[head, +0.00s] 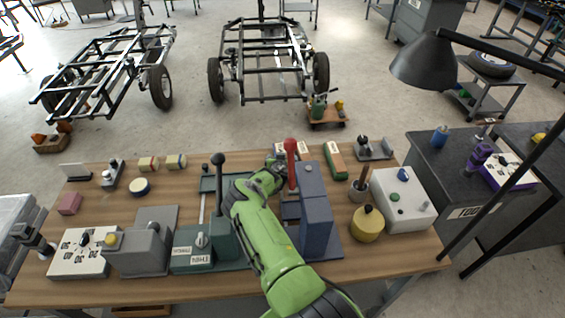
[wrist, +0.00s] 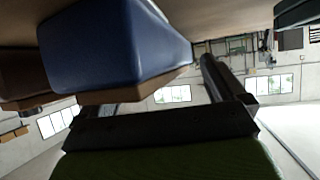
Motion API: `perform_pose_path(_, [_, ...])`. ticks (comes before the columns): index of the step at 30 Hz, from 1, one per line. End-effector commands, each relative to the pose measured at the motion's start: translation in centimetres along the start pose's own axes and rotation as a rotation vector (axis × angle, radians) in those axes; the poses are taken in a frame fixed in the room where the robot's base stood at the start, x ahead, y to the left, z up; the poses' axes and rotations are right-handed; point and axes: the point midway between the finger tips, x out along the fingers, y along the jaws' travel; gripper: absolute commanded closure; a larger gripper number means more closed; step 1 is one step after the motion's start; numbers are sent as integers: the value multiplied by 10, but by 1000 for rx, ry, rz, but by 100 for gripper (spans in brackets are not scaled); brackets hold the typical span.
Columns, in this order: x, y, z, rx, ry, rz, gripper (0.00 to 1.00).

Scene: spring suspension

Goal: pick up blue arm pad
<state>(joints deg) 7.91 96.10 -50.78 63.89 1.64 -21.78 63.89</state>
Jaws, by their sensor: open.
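In the wrist view a blue pad (wrist: 115,45) with a tan underside fills the upper left, close to the camera. I take it to be the blue arm pad. In the head view I cannot pick it out for certain near my gripper. My gripper (head: 276,167) is at the back middle of the wooden table, beside the red-topped lever. In the wrist view my gripper (wrist: 150,88) is open. Its right finger is in clear view, while the pad hides much of the left one. I see nothing held between the fingers, and cannot tell whether the pad touches them.
A red-handled lever (head: 291,155) and a blue upright machine (head: 313,205) stand close to my gripper. A black-knobbed lever (head: 218,175) stands left. The wooden table (head: 180,208) is crowded, with small bare patches.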

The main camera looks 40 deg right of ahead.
Motion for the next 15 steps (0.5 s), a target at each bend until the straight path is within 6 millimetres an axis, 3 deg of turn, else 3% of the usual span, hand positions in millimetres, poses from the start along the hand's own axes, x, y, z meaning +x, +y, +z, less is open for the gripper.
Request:
perform_pose_path(8, [3,0,0,-1,0,1,4])
perform_pose_path(15, [3,0,0,-1,0,1,41])
